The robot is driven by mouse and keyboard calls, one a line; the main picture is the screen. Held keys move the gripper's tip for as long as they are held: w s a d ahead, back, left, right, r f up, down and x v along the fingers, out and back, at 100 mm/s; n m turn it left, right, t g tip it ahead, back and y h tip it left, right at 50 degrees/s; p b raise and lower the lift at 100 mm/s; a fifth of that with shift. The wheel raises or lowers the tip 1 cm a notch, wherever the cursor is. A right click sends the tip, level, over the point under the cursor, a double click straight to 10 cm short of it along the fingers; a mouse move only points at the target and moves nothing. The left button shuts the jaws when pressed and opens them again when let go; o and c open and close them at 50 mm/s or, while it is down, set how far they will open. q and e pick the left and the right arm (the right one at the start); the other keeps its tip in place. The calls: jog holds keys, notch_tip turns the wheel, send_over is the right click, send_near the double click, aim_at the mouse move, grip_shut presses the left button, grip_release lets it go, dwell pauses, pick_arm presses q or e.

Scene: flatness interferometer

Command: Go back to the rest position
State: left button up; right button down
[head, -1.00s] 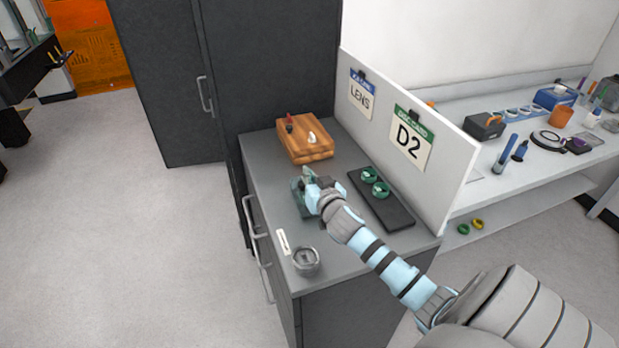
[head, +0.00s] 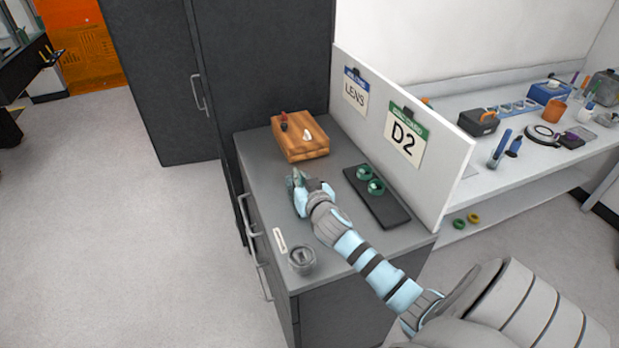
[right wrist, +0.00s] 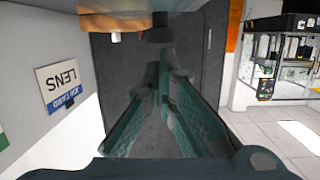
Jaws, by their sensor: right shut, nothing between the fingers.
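My left gripper is in neither current view.
A wooden box (head: 299,147) stands near the back, with small red and white pieces on top. A black tray (head: 383,212) holds two green rings (head: 376,187). A grey round cup (head: 302,260) stands at the front. A white panel (head: 450,170) with signs borders the right side.

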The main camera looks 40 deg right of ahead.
pick_arm(q)
notch_tip(320, 180, up, 3)
jog(key=shift+w+f+p, duration=0.15)
jog(key=shift+p, duration=0.7)
pick_arm(e)
jog(key=s+a+r, duration=0.4)
jog(key=s+r, duration=0.1)
jog(key=s, duration=0.4)
jog(key=shift+r, duration=0.4)
